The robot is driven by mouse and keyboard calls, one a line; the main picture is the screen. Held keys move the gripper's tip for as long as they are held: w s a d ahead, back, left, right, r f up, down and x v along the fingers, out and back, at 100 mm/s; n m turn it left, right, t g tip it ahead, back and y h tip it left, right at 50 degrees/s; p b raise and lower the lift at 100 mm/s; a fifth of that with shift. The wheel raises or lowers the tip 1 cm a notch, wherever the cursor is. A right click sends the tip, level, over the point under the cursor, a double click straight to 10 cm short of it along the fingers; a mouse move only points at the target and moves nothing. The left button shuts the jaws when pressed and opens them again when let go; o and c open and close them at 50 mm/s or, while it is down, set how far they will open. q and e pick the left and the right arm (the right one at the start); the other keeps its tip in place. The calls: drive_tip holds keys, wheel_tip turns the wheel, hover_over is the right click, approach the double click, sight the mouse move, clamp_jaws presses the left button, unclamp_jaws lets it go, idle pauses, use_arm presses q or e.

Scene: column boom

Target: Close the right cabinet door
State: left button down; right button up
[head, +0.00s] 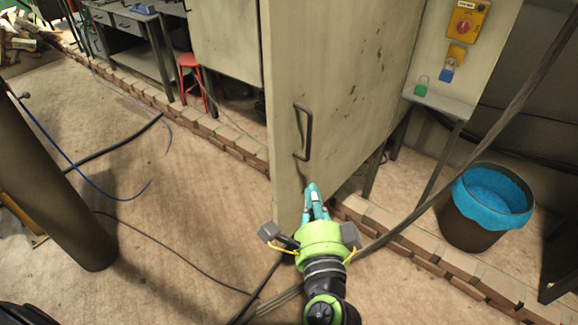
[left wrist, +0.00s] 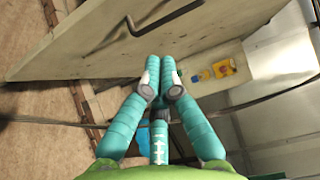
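The right cabinet door (head: 335,80) is a worn beige panel standing swung open, with its handle side towards me. Its dark bar handle (head: 304,132) is near the free edge. The left wrist view shows the door (left wrist: 90,45) as a slanted panel with the handle (left wrist: 150,20) at the top. My left gripper (head: 314,190) has teal fingers and a green body. Its fingertips (left wrist: 159,62) are together with nothing visible between them. They overlap the door's lower part, below the handle; I cannot tell whether they touch it. My right gripper is not in view.
A black bin with a blue liner (head: 485,207) stands at the right. A yellow switch box (head: 466,20) is above a small shelf. A low brick edging (head: 225,135) runs under the cabinet. A dark column (head: 60,190) and cables are on the left floor.

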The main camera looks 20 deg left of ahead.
use_arm(q)
drive_tip(key=p, duration=0.4)
approach(290, 136)
drive_tip(key=w+d, duration=0.2)
drive_tip(key=w, duration=0.1)
drive_tip(key=a, duration=0.1)
drive_tip(key=w+a+p, duration=0.1)
drive_tip(key=a, duration=0.1)
drive_tip(key=shift+w+a+r+p, duration=0.1)
drive_tip(key=shift+w+r+p, duration=0.1)
drive_tip(key=shift+w+p, duration=0.1)
drive_tip(key=shift+a+f, duration=0.1)
drive_tip(key=shift+a, duration=0.3)
drive_tip(key=shift+w, duration=0.1)
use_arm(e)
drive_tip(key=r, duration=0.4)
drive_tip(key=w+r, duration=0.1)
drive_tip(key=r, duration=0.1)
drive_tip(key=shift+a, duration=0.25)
